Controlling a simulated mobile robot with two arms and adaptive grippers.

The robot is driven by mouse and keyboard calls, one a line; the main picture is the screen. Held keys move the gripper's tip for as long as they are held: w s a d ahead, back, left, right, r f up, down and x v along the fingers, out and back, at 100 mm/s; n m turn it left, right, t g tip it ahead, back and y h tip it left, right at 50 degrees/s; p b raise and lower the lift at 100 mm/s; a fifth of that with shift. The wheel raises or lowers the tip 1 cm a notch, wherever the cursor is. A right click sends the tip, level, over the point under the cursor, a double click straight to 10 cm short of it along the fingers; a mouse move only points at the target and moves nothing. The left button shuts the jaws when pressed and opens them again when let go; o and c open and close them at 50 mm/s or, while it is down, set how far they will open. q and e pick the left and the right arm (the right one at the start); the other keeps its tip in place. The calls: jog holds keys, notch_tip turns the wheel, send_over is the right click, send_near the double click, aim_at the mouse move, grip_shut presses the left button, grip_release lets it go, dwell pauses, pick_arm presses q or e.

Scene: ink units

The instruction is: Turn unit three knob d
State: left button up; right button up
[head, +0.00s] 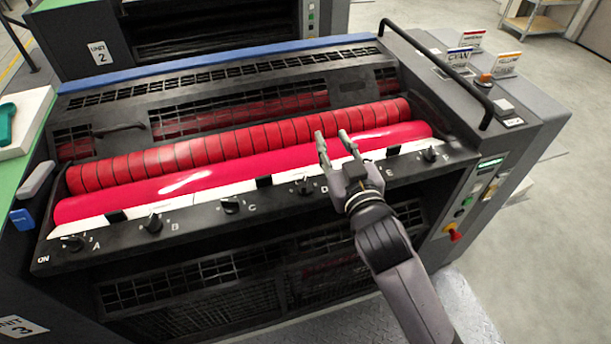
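Knob D (303,185), a small black knob with its letter to the right, sits on the black front rail (190,223) of the ink unit. My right gripper (334,138) reaches in from the lower right, just right of knob D. Its two grey fingers are apart, with nothing between them, and point away over the red rollers. It does not appear to touch knob D. The gripper covers the place of knob E; only the letter E shows. A unit 3 label (18,328) is at the lower left. My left gripper is not in view.
Knobs A (71,243), B (152,222), C (231,205) and F (430,154) share the rail. Behind it lie a smooth red roller (200,181) and a segmented one (230,144). A black handrail (440,70) rises at the right, near a button panel (470,195).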

jog(key=s+a+r+n+g+y, duration=0.2)
jog(key=s+a+r+n+y, duration=0.1)
jog(key=a+r+n+y, duration=1.15)
jog(key=s+a+r+n+g+y, duration=0.25)
jog(key=s+a+n+g, duration=0.2)
jog(key=g, duration=0.25)
jog(key=s+a+r+n+g+y, duration=0.2)
jog(key=s+a+r+n+g, duration=0.1)
jog(key=a+n+g, duration=0.3)
jog(key=n+g+h, duration=0.2)
jog(key=n+h, duration=0.3)
jog(key=h, duration=1.9)
send_over(305, 182)
notch_tip(305, 182, down, 11)
notch_tip(305, 182, down, 15)
jog(key=p, duration=0.5)
jog(key=shift+f, duration=0.9)
